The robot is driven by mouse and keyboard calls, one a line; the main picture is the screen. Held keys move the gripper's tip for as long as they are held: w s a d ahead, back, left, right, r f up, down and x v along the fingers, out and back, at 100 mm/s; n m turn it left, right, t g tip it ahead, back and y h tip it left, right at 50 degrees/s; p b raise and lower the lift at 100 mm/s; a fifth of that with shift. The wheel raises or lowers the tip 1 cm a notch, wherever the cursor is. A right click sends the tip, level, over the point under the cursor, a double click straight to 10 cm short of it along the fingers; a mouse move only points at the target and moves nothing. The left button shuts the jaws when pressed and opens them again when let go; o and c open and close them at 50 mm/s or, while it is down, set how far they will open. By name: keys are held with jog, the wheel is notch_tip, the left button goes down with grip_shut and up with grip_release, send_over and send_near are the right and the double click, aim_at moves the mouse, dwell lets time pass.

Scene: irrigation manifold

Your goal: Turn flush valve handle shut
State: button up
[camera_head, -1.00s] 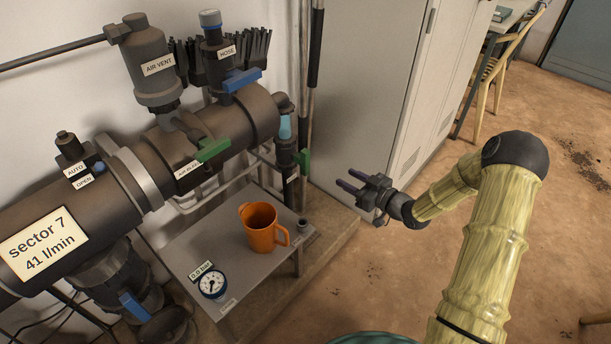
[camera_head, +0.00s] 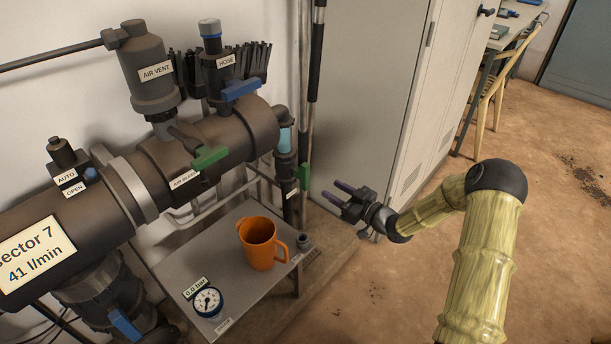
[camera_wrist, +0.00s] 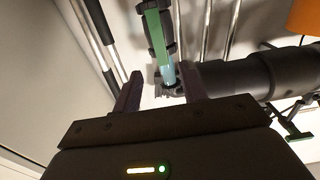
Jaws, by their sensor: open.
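A green handle (camera_head: 302,177) sits on the vertical drain pipe at the manifold's right end; its small label is unreadable, but it seems to be the flush valve. In the wrist view the green handle (camera_wrist: 153,32) runs along the pipe, above a light-blue clear section (camera_wrist: 167,75). My gripper (camera_head: 331,191) is open and empty, just right of the handle and apart from it. In the wrist view the handle and clear section lie in line with the gap between my fingers (camera_wrist: 162,82).
Another green handle (camera_head: 209,158) is on the air bleed and a blue handle (camera_head: 240,90) on the hose valve. An orange jug (camera_head: 258,245) and a gauge (camera_head: 208,302) reading about zero stand on a grey shelf (camera_head: 225,233). A cabinet (camera_head: 365,90) stands behind my gripper. Open floor lies right.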

aim_at(308, 175)
jog(key=b+x, duration=0.2)
jog(key=x, duration=1)
jog(key=shift+w, duration=0.1)
jog(key=shift+a, duration=0.1)
grip_shut()
